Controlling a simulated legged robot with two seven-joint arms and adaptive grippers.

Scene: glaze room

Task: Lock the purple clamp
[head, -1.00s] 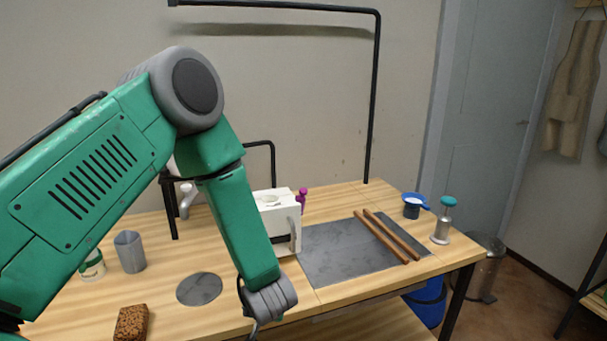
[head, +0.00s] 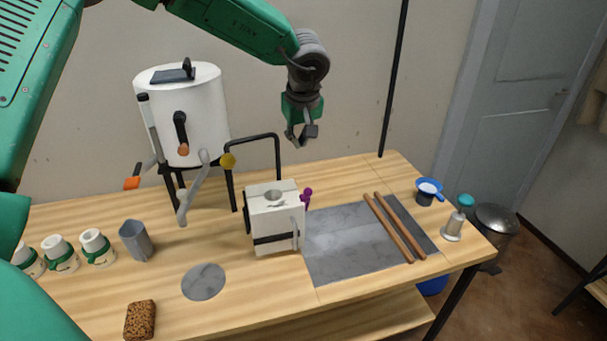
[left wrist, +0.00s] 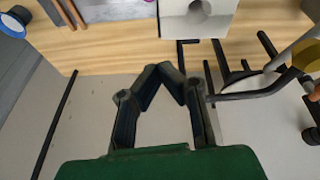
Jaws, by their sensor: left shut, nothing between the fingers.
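The purple clamp (head: 307,196) is a small purple piece at the right side of a white block-shaped box (head: 262,236) with a round hole in its top and a dark band around it. Its exact position, locked or not, is too small to tell. In the left wrist view the box (left wrist: 180,22) shows at the top, with a sliver of purple at its left edge. My left gripper (head: 300,138) is shut and empty, in the air above and behind the box, apart from the clamp. It also shows in the left wrist view (left wrist: 166,68). My right gripper is not in view.
A white barrel (head: 182,115) with levers stands at the back left. A black bent rail (head: 252,139) rises behind the box. A grey slab (head: 340,243) with two wooden rods (head: 402,228) lies to the right. Cups (head: 60,253) and a grey beaker (head: 136,240) stand left.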

